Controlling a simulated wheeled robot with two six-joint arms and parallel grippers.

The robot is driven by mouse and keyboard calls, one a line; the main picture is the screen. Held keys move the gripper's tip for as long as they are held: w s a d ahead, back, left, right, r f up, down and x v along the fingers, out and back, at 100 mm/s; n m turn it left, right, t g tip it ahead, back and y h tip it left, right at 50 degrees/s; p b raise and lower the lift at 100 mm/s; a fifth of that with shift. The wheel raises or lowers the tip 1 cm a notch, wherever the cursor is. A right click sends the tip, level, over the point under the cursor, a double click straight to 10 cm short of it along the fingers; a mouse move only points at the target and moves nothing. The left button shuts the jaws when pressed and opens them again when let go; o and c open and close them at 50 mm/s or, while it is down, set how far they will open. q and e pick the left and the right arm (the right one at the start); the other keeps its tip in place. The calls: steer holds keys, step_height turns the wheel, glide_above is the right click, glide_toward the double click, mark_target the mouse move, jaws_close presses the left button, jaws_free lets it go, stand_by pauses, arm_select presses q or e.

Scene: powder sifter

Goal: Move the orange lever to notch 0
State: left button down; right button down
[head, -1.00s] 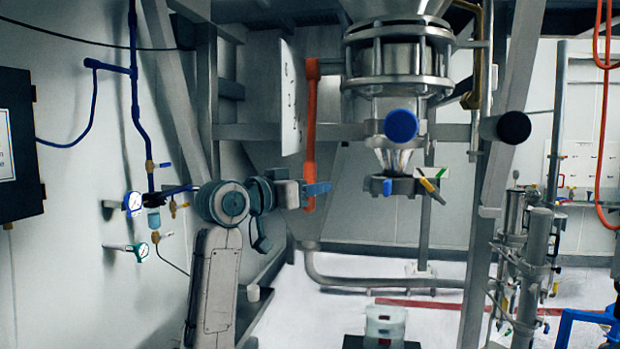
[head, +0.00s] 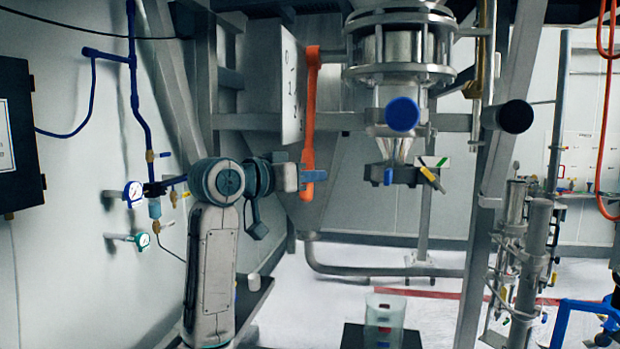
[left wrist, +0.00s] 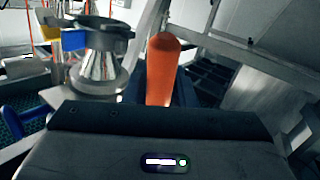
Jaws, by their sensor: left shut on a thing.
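The orange lever (head: 311,110) hangs nearly upright beside a pale notch plate (head: 292,85) with the marks 0 and 1, its lower end leaning slightly left. My left gripper (head: 312,176) is shut on the lever near its lower end, with the blue fingertips across it. My right gripper is not in view.
The sifter's steel outlet (head: 398,150) with a blue round knob (head: 402,114) hangs right of the lever. A clear container (head: 384,312) stands on a dark base below. Blue pipes and gauges (head: 133,193) line the left wall.

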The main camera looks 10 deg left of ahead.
arm_select(q)
steer(key=shift+s+r, duration=0.1)
steer(key=shift+s, duration=0.1)
steer(key=c, duration=1.2)
jaws_free()
steer(key=shift+s, duration=0.1)
steer(key=shift+s+a, duration=0.15)
steer(key=b+v, duration=0.6)
steer(key=v, duration=0.4)
steer(key=shift+s, duration=0.25)
